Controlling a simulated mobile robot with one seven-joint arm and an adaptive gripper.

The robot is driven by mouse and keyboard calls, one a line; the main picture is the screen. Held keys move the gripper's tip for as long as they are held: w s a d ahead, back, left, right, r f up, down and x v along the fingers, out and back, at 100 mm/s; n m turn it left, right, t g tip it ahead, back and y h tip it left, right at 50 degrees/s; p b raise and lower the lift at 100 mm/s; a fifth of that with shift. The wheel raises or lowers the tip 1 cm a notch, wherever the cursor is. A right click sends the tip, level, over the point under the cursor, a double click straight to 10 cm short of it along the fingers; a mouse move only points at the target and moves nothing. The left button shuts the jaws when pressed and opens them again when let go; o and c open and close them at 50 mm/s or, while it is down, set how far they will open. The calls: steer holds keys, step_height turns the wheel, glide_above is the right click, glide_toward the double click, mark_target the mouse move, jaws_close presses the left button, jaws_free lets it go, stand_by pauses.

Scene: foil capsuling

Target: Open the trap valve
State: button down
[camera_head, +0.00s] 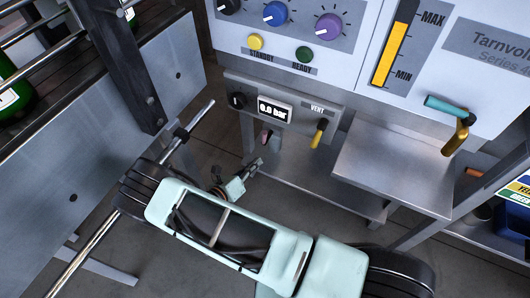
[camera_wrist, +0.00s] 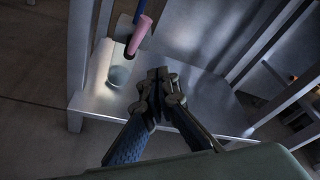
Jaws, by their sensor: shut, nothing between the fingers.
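A pink lever (camera_head: 265,137) hangs under the VENT panel in the head view; no label on it is readable. In the wrist view the pink lever (camera_wrist: 139,36) slants down to a dark end, above a clear cup-like vessel (camera_wrist: 118,77). I take this lever to be the trap valve's handle. My gripper (camera_wrist: 160,74) is shut and empty, below and right of the lever in the wrist view, apart from it in the picture. In the head view my gripper (camera_head: 257,164) is small, just below the panel.
A yellow VENT lever (camera_head: 319,134) and a display reading 0.0 bar (camera_head: 274,111) are on the panel (camera_head: 240,83). A teal-handled brass tap (camera_head: 456,132) is at right. A steel shelf (camera_head: 395,165) and a lower shelf (camera_wrist: 205,105) bound the space; a metal leg (camera_wrist: 79,50) stands left.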

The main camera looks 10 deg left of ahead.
steer(key=shift+f+v, duration=0.15)
steer(key=shift+v, duration=0.65)
steer(key=shift+f+v, duration=0.2)
steer(key=shift+v, duration=0.55)
steer(key=shift+a, duration=0.15)
